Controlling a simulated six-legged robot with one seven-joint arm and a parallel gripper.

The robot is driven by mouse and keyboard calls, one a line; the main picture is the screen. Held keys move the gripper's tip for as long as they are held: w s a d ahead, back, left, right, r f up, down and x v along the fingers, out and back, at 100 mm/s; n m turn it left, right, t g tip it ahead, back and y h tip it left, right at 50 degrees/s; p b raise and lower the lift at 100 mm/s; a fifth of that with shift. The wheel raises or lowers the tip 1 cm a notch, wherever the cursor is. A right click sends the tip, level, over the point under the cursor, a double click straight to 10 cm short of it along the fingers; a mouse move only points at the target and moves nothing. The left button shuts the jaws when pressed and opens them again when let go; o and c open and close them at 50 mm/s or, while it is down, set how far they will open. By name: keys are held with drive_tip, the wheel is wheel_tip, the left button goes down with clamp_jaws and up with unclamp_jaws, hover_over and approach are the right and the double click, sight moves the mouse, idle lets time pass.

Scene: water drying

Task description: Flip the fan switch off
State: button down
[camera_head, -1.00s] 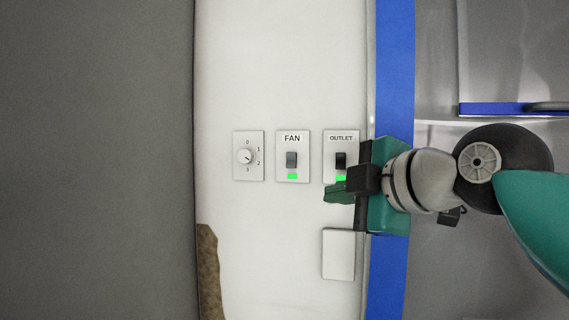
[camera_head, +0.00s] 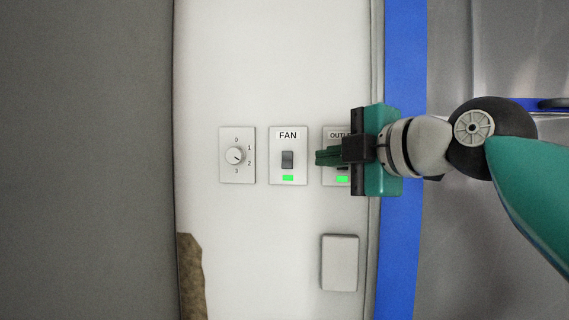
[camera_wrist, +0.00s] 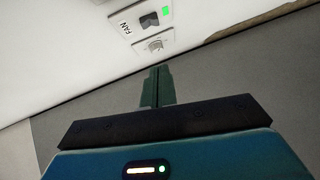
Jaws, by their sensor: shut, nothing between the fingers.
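The fan switch (camera_head: 287,160) is a dark grey rocker on a white plate labelled FAN, with a lit green light below it. In the wrist view the fan switch (camera_wrist: 149,20) shows near the top, its green light lit. My gripper (camera_head: 322,157) is shut and empty, to the right of the fan plate and in front of the outlet plate (camera_head: 342,134). It hides most of the outlet switch. In the wrist view my gripper's closed fingers (camera_wrist: 158,80) point up toward the dial plate, below the fan plate.
A dial plate (camera_head: 236,155) numbered 0 to 3 is left of the fan plate. A blank white plate (camera_head: 340,263) sits below the outlet. A blue vertical strip (camera_head: 403,240) runs right of the white wall panel. A brown patch (camera_head: 190,275) is at lower left.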

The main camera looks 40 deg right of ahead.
approach(284, 164)
drive_tip(key=w+a, duration=0.3)
drive_tip(key=w, duration=0.1)
drive_tip(key=d, duration=0.2)
drive_tip(key=w, duration=0.1)
drive_tip(key=shift+d+f, duration=0.35)
drive_tip(key=shift+d, duration=0.05)
drive_tip(key=shift+w+d+f, duration=0.1)
drive_tip(key=shift+w+d, duration=0.3)
